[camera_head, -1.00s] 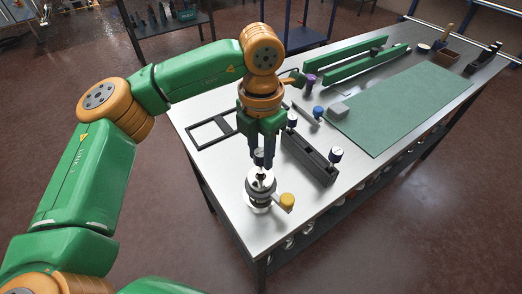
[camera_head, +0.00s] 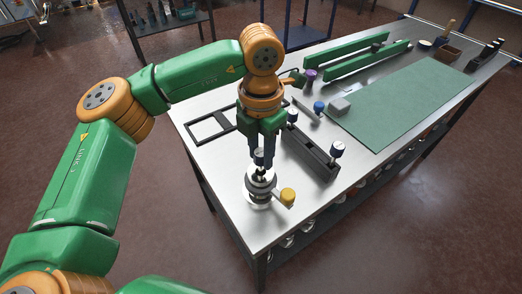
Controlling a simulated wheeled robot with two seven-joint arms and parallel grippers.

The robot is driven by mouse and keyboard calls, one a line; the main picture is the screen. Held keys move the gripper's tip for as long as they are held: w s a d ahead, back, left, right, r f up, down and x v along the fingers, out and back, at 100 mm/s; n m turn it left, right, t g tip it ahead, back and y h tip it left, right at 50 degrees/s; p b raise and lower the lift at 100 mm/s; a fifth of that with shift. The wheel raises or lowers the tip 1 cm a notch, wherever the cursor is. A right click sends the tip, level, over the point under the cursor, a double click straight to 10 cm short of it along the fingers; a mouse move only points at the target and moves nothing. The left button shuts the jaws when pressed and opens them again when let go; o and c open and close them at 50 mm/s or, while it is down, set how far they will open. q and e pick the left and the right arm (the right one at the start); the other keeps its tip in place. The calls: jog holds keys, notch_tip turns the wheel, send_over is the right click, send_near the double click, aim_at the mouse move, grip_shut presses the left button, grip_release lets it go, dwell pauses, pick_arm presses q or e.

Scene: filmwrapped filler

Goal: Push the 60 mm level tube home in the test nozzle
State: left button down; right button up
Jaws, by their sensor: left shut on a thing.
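The test nozzle (camera_head: 260,190) is a round silver and dark fitting near the table's front-left corner, with a yellow-capped side branch (camera_head: 288,195). My left gripper (camera_head: 261,164) points straight down right above it, shut on the level tube. A small pale and dark part of the tube (camera_head: 258,155) shows by the fingers; the fingers hide most of the rest. The tube's lower end meets the dark top of the nozzle, and I cannot tell how deep it sits. My right gripper is not in view.
A dark rack (camera_head: 313,155) with navy-capped pieces stands close right of the nozzle. A black frame (camera_head: 209,128) lies to the left. A blue-capped piece (camera_head: 319,107), grey block (camera_head: 339,106), green mat (camera_head: 405,105) and green rails (camera_head: 365,62) lie further back.

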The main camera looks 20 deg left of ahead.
pick_arm(q)
jog(key=shift+f+b, duration=1.1)
jog(key=shift+f, duration=0.25)
jog(key=shift+c, duration=2.3)
grip_release()
jog(key=shift+w, duration=0.1)
